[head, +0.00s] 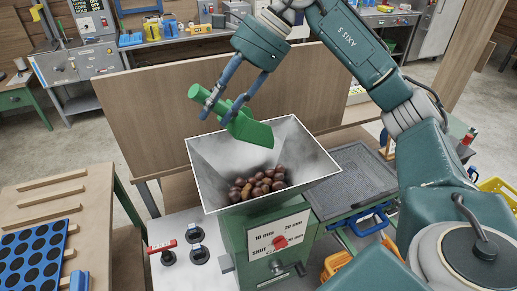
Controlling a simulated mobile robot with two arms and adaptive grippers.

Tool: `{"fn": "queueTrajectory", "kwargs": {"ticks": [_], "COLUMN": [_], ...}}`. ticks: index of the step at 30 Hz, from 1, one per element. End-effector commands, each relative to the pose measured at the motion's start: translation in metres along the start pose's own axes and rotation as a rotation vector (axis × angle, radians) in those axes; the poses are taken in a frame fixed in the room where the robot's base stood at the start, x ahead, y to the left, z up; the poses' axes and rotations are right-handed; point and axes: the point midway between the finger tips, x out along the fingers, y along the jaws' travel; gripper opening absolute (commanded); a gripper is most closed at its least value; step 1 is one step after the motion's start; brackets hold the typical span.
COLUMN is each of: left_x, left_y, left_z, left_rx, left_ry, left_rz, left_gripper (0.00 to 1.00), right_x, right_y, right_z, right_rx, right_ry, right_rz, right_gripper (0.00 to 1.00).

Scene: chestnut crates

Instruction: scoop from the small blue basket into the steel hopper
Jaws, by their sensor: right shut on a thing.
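The steel hopper (213,165) stands in the middle of the head view, open at the top, on a green machine body. Several brown chestnuts (262,184) lie in its bottom. My right gripper (222,106) is shut on a green scoop (250,128) and holds it above the hopper's back left part. The scoop is tilted, with its wide end down to the right, over the hopper opening. The inside of the scoop is hidden. I cannot make out the small blue basket for certain. My left gripper is not in view.
A wooden panel (140,100) stands behind the hopper. A dark mesh-topped surface (350,178) is right of it. A table with a blue tray (30,258) and wooden strips is at left.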

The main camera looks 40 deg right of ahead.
Motion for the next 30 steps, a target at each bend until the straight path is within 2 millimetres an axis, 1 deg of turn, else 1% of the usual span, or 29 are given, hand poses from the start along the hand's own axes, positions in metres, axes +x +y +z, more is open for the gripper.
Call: {"fn": "queueTrajectory", "kwargs": {"ticks": [1, 3, 15, 23, 30], "left_x": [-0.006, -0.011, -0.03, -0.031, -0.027], "left_y": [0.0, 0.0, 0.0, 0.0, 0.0], "left_z": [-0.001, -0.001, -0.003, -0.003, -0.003], "left_rx": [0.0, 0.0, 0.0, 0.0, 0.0], "left_ry": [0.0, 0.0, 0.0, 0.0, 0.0], "left_rz": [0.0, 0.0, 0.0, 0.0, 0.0], "left_gripper": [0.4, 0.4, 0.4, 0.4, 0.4], "right_x": [0.003, 0.009, 0.047, 0.058, 0.08], "right_y": [0.001, 0.003, 0.01, 0.012, 0.016], "right_z": [0.005, 0.007, 0.019, 0.019, 0.014], "right_rx": [-0.011, -0.016, -0.056, -0.064, -0.089], "right_ry": [0.026, 0.064, 0.273, 0.331, 0.441], "right_rz": [0.002, 0.001, -0.007, -0.013, -0.015], "right_gripper": [0.0, 0.0, 0.0, 0.0, 0.0]}}
